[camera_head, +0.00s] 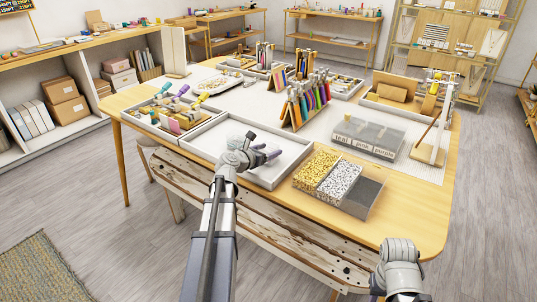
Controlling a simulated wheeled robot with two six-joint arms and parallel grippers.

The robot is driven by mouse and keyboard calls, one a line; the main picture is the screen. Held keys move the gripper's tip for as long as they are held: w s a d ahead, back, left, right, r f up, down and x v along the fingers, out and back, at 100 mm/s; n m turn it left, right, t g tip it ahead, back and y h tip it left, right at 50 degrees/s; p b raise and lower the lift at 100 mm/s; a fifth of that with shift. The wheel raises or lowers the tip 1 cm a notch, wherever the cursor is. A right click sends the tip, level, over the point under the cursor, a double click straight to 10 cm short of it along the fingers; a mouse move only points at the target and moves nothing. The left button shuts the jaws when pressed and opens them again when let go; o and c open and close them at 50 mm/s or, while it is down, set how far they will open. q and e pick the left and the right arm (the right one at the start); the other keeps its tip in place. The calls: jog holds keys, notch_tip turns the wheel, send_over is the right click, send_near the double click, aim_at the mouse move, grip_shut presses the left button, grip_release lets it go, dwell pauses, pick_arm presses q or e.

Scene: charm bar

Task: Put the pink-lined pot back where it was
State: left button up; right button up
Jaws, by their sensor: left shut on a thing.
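My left gripper (262,157) is over the empty-looking white tray (202,148) at the front of the table. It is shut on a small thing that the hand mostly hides. A little purplish grey shows at its fingertips, and I cannot tell whether this is the pink-lined pot. I cannot make out that pot anywhere else. A grey container (368,137) with compartments labelled teal, pink and purple stands right of the tray. My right gripper (398,250) is at the lower right, by the table's front edge; its fingers do not show clearly.
Clear bins of gold, speckled and dark beads (340,180) stand at the front right. A rack of coloured pliers (305,100) stands mid-table. A sorted tray (170,112) is at the left, and a wooden-block tray (400,95) at the back right. The front right corner is bare.

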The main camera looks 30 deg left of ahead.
pick_arm(q)
jog(key=shift+f, duration=0.2)
jog(key=o, duration=1.3)
jog(key=shift+r, duration=0.1)
jog(key=shift+r, duration=0.1)
jog(key=shift+s+r, duration=0.2)
jog(key=shift+s, duration=0.05)
jog(key=p+v, duration=0.3)
jog(key=v, duration=0.8)
jog(key=shift+s+p, duration=0.25)
jog(key=shift+p, duration=0.05)
